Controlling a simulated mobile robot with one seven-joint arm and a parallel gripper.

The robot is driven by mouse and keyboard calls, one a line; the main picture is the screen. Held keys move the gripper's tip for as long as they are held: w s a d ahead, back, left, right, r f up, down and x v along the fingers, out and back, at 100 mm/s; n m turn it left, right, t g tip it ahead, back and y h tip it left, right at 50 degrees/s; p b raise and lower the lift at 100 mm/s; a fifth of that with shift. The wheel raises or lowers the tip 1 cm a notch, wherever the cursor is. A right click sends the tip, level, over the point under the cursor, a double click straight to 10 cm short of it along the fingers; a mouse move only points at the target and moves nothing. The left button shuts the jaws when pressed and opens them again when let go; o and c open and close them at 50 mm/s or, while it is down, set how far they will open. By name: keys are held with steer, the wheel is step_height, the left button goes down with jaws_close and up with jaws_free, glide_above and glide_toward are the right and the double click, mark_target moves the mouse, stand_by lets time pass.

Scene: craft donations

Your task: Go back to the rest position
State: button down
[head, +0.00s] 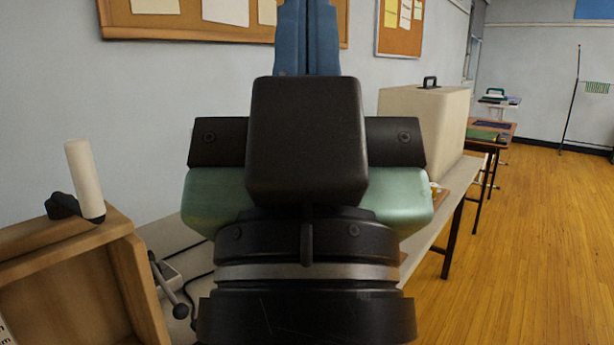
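My gripper (306,25) is in the middle of the head view, seen from behind and pointing up the picture. Its body is pale green and black, with a dark block at the centre. Two blue fingers show above the block, close together at the middle. The fingertips reach the top edge, and nothing shows between the fingers. The block hides the lower part of the fingers.
A wooden box (70,262) with a white cylinder (85,180) is at the lower left. A long table (438,230) along the wall carries a beige case (425,118) behind my gripper. Corkboards (400,28) hang on the wall. Wooden floor (520,250) lies open at right.

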step_height(320, 180, up, 29)
steer(key=p, duration=2.7)
steer(key=shift+r, duration=0.2)
steer(key=shift+f, duration=0.1)
